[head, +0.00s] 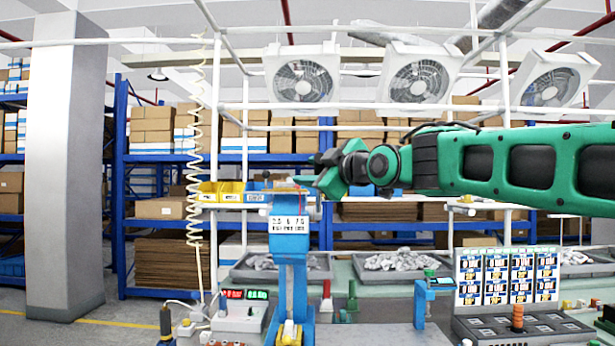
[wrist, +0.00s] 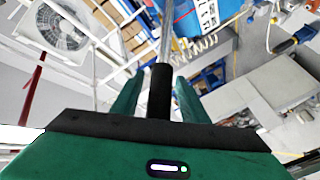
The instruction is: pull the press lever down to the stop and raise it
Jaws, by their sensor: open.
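The blue arbor press (head: 290,275) stands upright on the bench in the head view, with a white label plate on its head. Its blue body also shows at the top of the wrist view (wrist: 198,18). The press lever is a metal rod with a black grip (wrist: 160,92) in the wrist view. My gripper (wrist: 157,95) is open, with one green finger on each side of the black grip. I cannot tell whether either finger touches it. In the head view my gripper (head: 318,181) is beside the press head at its top right, and the lever cannot be made out clearly.
Yellow bins (head: 220,191) are behind the press. A red and green display box (head: 240,310) stands at its left. A small blue fixture (head: 425,300) and a panel of meters (head: 507,276) are at the right. Grey parts trays (head: 400,265) lie behind.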

